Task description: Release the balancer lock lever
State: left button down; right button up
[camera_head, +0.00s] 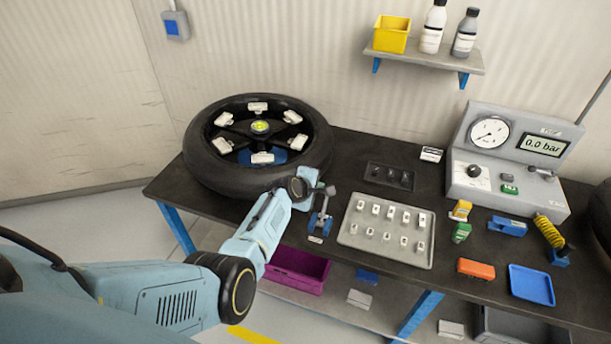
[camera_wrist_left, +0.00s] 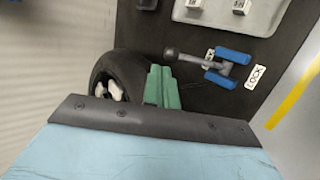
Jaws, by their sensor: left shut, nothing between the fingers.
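The balancer lock lever (camera_head: 325,205) stands on the table just right of the wheel, a grey arm with a round knob on a blue base. In the left wrist view the lever (camera_wrist_left: 200,60) lies between two blue blocks, its knob at the left end. A label reading LOCK (camera_wrist_left: 257,77) is by its other end; a second label is partly hidden. My left gripper (camera_head: 316,186) is close to the knob, left of it in the head view. Its green fingers (camera_wrist_left: 162,86) are shut and empty. I cannot tell whether they touch the knob. My right gripper is not in view.
A tyred wheel (camera_head: 190,160) with white weights lies behind my left arm. A grey tray (camera_head: 350,238) of small weights is right of the lever. A gauge box (camera_head: 470,185), blue tray (camera_head: 531,284) and orange block (camera_head: 476,268) are farther right.

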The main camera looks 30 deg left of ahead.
pick_arm(q)
jog(key=w+r+v, duration=0.1)
jog(key=v, duration=0.6)
jog(key=shift+s+r, duration=0.3)
jog(key=shift+r, duration=0.05)
jog(key=shift+a, duration=0.1)
